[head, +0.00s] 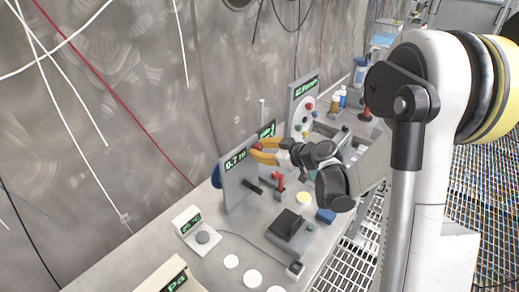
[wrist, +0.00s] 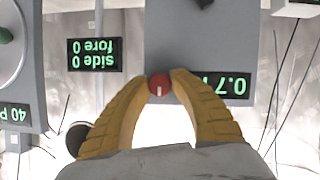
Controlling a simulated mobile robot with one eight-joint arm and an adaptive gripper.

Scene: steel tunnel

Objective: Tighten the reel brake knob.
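The grey upright panel (head: 238,188) stands on the bench and bears a green display reading 0.7. A blue disc (head: 216,176) shows behind its left edge. The red knob (wrist: 158,86), with a pale pointer mark, sits on the panel's face beside the display (wrist: 227,84); the panel is upside down in the wrist view. My gripper (wrist: 159,82) has yellow fingers on either side of the knob, with no clear gap visible. In the head view my gripper (head: 257,151) is at the panel's upper right edge, and the knob is largely hidden there.
A dark bar (head: 254,187) juts from the panel's lower part, and a red-topped post (head: 279,182) stands close by. Another panel (head: 302,108) with coloured knobs stands farther back. A black box (head: 290,228) and a small display unit (head: 191,228) stand nearer.

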